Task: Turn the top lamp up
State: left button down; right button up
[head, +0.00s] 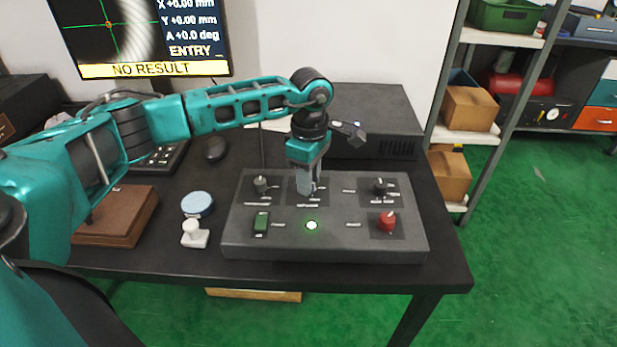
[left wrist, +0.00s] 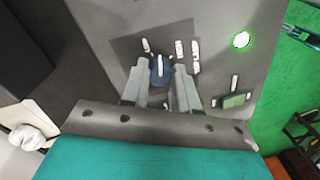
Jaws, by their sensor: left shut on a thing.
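The grey control panel (head: 320,245) lies on the black table. My left gripper (head: 306,190) points down at the middle knob of the panel's back row. In the left wrist view its two fingers (left wrist: 161,88) are closed around a dark blue knob (left wrist: 160,70) with a white pointer line. The knob is mostly hidden by the fingers in the head view. Which label names the top lamp cannot be read. A lit green-white round light (head: 311,225) sits in front of the gripper; it also shows in the left wrist view (left wrist: 241,40). My right gripper is not in view.
The monitor (head: 140,35) reads NO RESULT.

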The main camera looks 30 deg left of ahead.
pick_arm(q)
jog(key=shift+r, duration=0.1)
jog(key=c, duration=0.9)
grip_release()
jog(key=shift+o, duration=0.2)
notch_tip(320, 180, up, 13)
jog(key=p, duration=0.1)
jog(key=shift+w, duration=0.2)
